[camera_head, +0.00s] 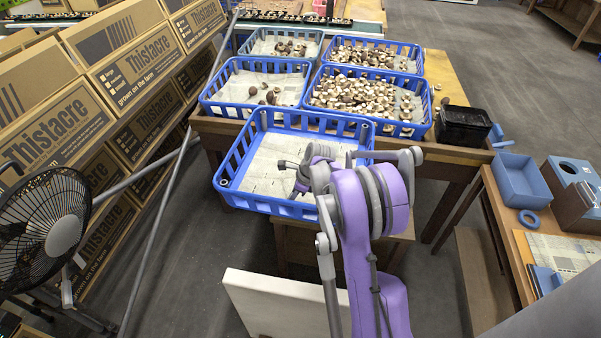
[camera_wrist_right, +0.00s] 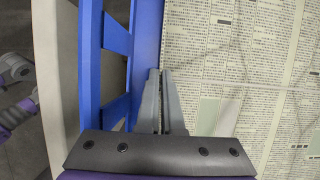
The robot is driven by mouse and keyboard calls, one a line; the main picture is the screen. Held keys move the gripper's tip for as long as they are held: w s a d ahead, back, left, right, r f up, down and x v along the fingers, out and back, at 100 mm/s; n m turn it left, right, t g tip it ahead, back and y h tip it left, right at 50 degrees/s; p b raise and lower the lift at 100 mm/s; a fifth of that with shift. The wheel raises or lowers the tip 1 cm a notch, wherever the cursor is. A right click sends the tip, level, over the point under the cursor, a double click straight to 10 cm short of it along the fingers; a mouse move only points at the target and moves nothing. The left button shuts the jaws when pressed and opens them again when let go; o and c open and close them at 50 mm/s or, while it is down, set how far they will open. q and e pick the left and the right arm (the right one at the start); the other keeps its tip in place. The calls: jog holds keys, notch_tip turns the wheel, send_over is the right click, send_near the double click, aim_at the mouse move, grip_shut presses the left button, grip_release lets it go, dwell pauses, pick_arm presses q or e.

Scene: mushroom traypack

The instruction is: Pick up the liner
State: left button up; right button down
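The liner, a printed newspaper sheet (camera_head: 262,160), lies in the front blue crate (camera_head: 265,205). It fills the right side of the right wrist view (camera_wrist_right: 250,60), beside the crate's blue slatted wall (camera_wrist_right: 147,35). My right gripper (camera_head: 288,165) is inside the front crate, partly hidden by its own purple and grey arm. In the right wrist view its two grey fingers (camera_wrist_right: 161,75) are almost together at the liner's left edge, near the wall. I cannot tell whether paper is between the fingertips. My left gripper is not in view.
Several blue crates with paper and mushrooms (camera_head: 360,95) stand on the wooden table behind. A black bin (camera_head: 463,125) is at its right corner. Stacked cardboard boxes (camera_head: 130,90) and a black fan (camera_head: 40,230) stand left. A side table (camera_head: 520,245) holds blue trays on the right.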

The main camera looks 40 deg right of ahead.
notch_tip(320, 180, up, 18)
jog(key=shift+p, duration=0.35)
dwell(0.4)
jog(key=shift+s, duration=0.1)
